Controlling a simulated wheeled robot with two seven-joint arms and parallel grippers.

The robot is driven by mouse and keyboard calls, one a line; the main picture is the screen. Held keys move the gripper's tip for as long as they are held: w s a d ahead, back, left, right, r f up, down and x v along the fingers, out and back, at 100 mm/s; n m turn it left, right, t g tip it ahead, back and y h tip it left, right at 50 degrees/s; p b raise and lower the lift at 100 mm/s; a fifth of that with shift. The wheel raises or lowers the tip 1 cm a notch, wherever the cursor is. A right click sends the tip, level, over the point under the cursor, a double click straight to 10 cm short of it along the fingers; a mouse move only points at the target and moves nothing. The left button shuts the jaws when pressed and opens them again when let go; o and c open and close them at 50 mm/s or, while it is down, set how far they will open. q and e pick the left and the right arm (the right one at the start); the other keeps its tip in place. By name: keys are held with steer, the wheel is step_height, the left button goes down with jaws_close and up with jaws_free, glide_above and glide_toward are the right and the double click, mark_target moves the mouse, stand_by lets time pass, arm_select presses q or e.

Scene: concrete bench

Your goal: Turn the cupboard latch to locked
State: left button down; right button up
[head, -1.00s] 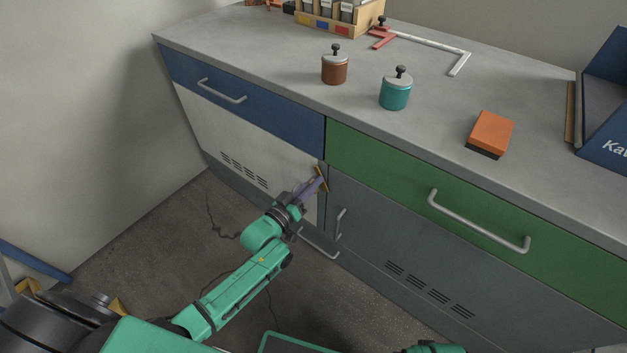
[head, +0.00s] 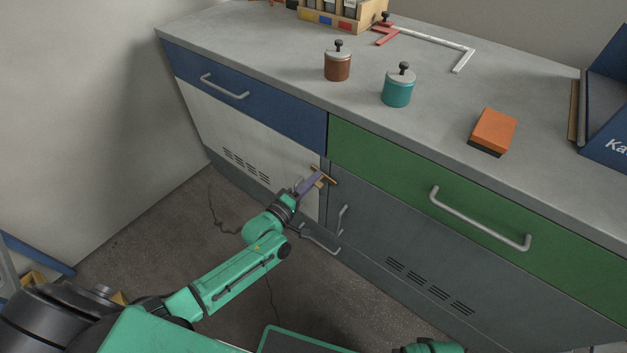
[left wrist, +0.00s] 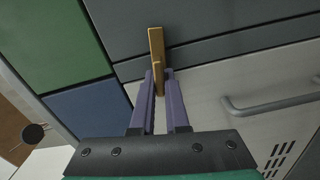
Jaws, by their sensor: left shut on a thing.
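The cupboard latch (head: 330,178) is a slim tan wooden bar near the seam between the white door (head: 225,130) and the grey door (head: 400,240). It slants down to the right and reaches across the seam. In the left wrist view the latch (left wrist: 157,45) runs from the dark grey front over the strip onto the white door. My left gripper (head: 317,180) has purple fingers and is shut on the latch's lower part. Its fingertips sit on either side of the latch in the left wrist view (left wrist: 159,73). My right gripper is not in view.
Handles (head: 341,220) stick out close to the latch, and a blue drawer (head: 250,95) and a green drawer (head: 390,165) sit above. The bench top holds a brown jar (head: 338,68), a teal jar (head: 397,92) and an orange block (head: 493,130). Floor before the cupboard is open.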

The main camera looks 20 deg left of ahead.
arm_select(q)
steer(key=shift+w+n, duration=0.1)
steer(key=shift+n, duration=0.9)
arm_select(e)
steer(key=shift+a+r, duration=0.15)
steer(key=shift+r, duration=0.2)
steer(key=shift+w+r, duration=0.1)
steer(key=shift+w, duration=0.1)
arm_select(q)
steer(key=c, duration=0.9)
jaws_free()
steer(key=shift+a, duration=0.1)
steer(key=shift+f, duration=0.1)
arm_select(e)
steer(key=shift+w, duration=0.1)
